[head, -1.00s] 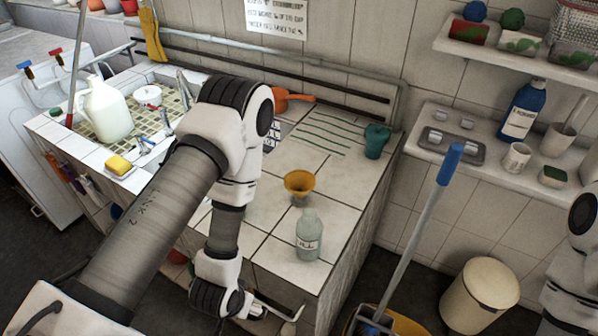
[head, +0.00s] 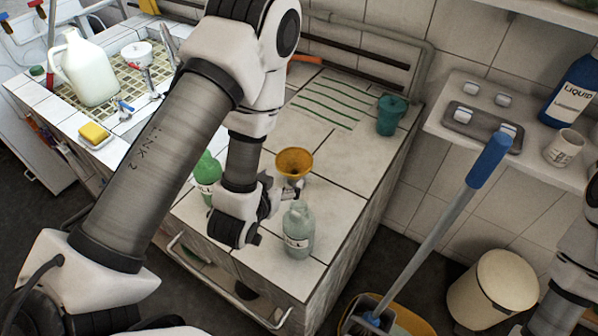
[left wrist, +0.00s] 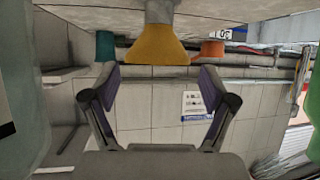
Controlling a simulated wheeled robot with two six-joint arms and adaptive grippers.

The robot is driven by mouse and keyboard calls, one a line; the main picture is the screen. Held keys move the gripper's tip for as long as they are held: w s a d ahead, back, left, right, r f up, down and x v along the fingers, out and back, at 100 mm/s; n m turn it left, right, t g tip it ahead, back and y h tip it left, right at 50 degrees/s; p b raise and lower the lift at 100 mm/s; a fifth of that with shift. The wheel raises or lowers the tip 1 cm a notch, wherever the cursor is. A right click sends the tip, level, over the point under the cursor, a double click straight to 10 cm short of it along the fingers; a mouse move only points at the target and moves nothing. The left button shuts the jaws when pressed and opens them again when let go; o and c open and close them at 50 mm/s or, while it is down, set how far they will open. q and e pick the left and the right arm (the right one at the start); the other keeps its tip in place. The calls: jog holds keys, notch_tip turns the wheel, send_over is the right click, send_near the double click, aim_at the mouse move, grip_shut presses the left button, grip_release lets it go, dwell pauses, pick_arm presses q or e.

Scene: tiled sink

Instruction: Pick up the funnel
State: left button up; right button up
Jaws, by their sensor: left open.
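The yellow funnel (head: 294,162) stands on the tiled counter, wide mouth up, behind the clear bottle (head: 299,230). My left gripper (head: 270,192) is low over the counter beside the funnel, partly hidden by my own wrist. The left wrist view is upside down. There the funnel (left wrist: 158,45) lies ahead, between the lines of the two fingers. The left gripper (left wrist: 160,82) is open, with nothing between its fingers. My right arm shows at the right edge of the head view, but its gripper is out of view.
A green bottle (head: 206,172) stands left of my left wrist. A teal container (head: 391,115) stands at the counter's back right. A blue-handled mop (head: 450,215) leans in front of the counter's right side. The sink holds a white jug (head: 85,68).

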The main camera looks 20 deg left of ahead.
aim_at(295, 171)
pick_arm(q)
jog(key=shift+f+b, duration=0.35)
jog(key=shift+f, duration=0.45)
jog(key=x, duration=0.3)
jog(key=shift+w, duration=0.25)
jog(key=shift+w+f+p, duration=0.2)
jog(key=shift+w+p, duration=0.15)
jog(key=p+x, duration=0.1)
jog(key=x, duration=0.2)
jog(key=shift+w+f, duration=0.25)
jog(key=shift+f, duration=0.1)
jog(key=shift+w+f, duration=0.2)
jog(key=shift+r, duration=0.1)
jog(key=c, duration=1.4)
pick_arm(e)
jog(key=shift+w, duration=0.3)
